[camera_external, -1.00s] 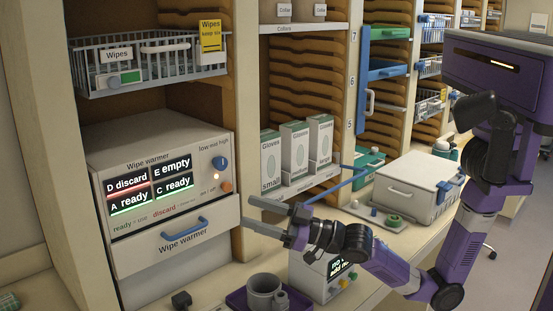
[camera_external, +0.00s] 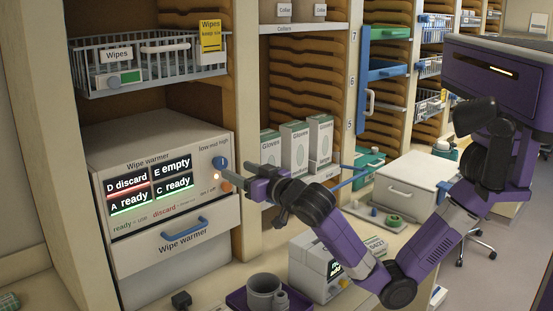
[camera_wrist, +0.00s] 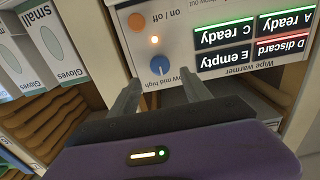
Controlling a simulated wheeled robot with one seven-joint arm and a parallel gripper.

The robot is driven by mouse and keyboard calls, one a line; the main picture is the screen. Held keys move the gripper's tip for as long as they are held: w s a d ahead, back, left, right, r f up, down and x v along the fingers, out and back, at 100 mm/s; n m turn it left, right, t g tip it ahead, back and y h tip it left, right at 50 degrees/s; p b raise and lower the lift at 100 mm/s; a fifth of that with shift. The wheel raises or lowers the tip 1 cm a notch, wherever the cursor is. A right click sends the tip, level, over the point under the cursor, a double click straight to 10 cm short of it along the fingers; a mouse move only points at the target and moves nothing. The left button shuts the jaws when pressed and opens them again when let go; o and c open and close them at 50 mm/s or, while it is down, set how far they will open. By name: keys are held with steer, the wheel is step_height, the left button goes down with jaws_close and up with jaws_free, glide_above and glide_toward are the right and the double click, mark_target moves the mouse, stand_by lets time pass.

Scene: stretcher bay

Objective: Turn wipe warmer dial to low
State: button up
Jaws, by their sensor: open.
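The wipe warmer (camera_external: 150,222) is a pale box on the shelf at left, with a display reading D discard, E empty, A ready and C ready. Its blue dial (camera_external: 221,163) sits at the panel's upper right under the label low mid high. In the wrist view, upside down, the dial (camera_wrist: 163,66) shows a pale pointer mark; its exact setting is unclear. My gripper (camera_external: 233,174) is open, its fingers pointing at the warmer's front near the dial. In the wrist view my gripper's fingertips (camera_wrist: 158,74) lie on either side of the dial; contact cannot be told.
An orange on/off knob (camera_wrist: 136,22) and a small lit lamp (camera_wrist: 154,40) sit close to the dial. A blue drawer handle (camera_external: 184,235) is below. Gloves boxes (camera_external: 295,147) stand to the right.

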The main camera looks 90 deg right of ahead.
mark_target(223, 163)
steer(key=p+x, duration=0.1)
steer(key=x, duration=0.5)
jaws_close()
